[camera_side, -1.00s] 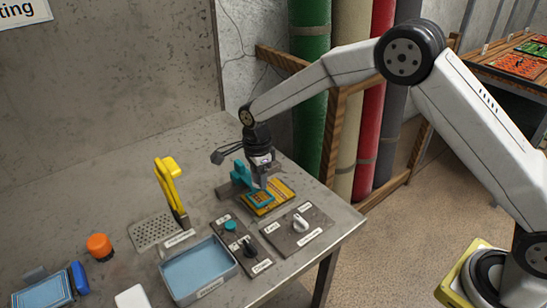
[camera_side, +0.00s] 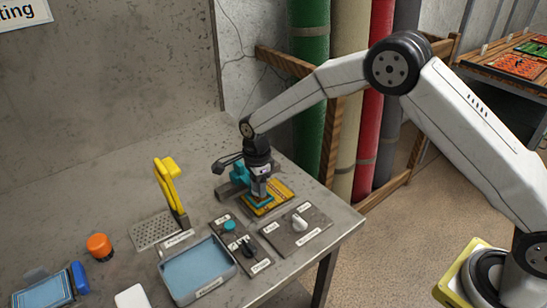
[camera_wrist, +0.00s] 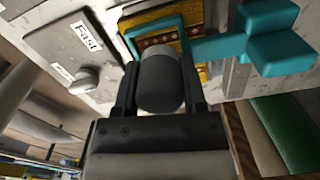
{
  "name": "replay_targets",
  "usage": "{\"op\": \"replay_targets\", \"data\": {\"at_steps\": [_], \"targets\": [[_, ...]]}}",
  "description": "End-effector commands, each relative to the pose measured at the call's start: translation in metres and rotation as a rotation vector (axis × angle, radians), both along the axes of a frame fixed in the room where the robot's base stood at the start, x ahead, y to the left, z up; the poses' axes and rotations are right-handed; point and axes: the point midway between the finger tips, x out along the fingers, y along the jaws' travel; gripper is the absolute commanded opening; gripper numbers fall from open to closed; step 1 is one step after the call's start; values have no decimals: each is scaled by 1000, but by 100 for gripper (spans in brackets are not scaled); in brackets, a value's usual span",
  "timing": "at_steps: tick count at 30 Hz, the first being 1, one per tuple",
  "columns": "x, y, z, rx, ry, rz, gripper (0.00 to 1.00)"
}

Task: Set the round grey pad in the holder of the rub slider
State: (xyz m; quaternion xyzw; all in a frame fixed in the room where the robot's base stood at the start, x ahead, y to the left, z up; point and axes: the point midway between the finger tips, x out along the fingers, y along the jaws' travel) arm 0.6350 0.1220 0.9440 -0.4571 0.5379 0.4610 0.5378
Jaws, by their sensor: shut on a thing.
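My gripper (camera_wrist: 159,98) is shut on the round grey pad (camera_wrist: 160,82), a short cylinder between its two dark fingers. In the side view my gripper (camera_side: 259,193) is low over the teal rub slider (camera_side: 239,173). The slider's square teal holder frame (camera_wrist: 194,46) lies over a yellow patterned rug piece (camera_side: 281,192). In the wrist view the far end of the pad overlaps the holder's opening. I cannot tell whether it is inside or just above. The fingers and pad hide part of the holder.
A plate with a white knob (camera_side: 299,223) and a plate with a dark knob (camera_side: 248,247) lie in front of the rug piece. A blue-lined tray (camera_side: 232,265), a yellow upright handle (camera_side: 167,185) and an orange knob (camera_side: 99,246) stand leftward. The table's right edge is close.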

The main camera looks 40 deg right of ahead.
Motion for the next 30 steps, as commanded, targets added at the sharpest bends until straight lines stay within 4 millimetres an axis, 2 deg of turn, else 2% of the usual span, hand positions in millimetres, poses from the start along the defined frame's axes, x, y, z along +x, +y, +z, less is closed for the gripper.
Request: {"op": "replay_targets", "data": {"at_steps": [1, 19, 20, 21, 23, 30], "targets": [[-6, -1, -22, -2, 12, 3, 2], [-6, -1, -23, -2, 12, 4, 2], [-6, -1, -23, -2, 12, 4, 63], [-6, -1, -23, -2, 12, 4, 76], [-6, -1, -23, -2, 12, 4, 95], [-6, -1, -19, -2, 11, 4, 95]]}}
